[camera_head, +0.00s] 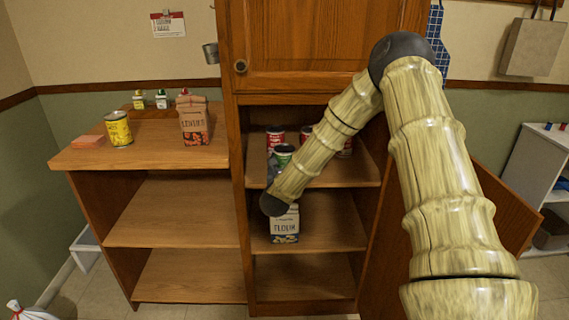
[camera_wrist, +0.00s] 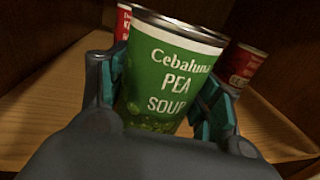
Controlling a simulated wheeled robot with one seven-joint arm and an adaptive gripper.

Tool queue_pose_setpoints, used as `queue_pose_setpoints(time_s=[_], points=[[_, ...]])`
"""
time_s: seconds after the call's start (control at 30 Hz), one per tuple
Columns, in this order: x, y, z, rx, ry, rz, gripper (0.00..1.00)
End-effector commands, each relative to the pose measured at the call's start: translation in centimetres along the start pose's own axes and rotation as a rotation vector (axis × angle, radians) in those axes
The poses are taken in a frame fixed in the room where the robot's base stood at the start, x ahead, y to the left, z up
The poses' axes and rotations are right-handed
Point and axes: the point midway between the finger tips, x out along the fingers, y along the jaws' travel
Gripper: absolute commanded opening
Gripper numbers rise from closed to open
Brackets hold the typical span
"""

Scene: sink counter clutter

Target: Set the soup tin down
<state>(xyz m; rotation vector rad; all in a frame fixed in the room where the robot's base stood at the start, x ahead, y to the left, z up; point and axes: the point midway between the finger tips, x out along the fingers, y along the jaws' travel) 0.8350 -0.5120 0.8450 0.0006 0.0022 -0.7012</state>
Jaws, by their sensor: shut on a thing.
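The soup tin (camera_wrist: 168,75) is green with a white "Pea Soup" label and fills the middle of the wrist view. My gripper (camera_wrist: 165,98) has a finger on each side of it and is shut on it. The tin looks tilted in this view. In the head view the green tin (camera_head: 283,152) is inside the open cupboard, at the upper shelf (camera_head: 345,175). My arm hides part of the gripper there. I cannot tell whether the tin's base touches the shelf.
Red tins (camera_head: 275,137) stand behind on the same shelf, some partly hidden by my arm. A flour bag (camera_head: 285,226) is on the shelf below. The side counter (camera_head: 155,150) holds a yellow tin (camera_head: 118,129) and a lentil bag (camera_head: 194,122).

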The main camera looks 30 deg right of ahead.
Motion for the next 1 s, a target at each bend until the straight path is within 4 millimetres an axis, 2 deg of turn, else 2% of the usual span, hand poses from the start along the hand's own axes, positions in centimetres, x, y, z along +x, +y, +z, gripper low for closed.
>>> queue_pose_setpoints(time_s=[0.27,0.3,0.4,0.83,1.0], points=[[0.0,0.0,-0.2,0.001,-0.001,0.000,0.18],[0.0,0.0,-0.1,0.000,0.000,0.000,0.71],[0.0,0.0,-0.1,0.000,0.000,0.000,0.85],[0.0,0.0,0.2,0.000,0.000,0.000,0.85],[-2.1,0.0,-0.1,0.002,0.002,0.000,0.85]])
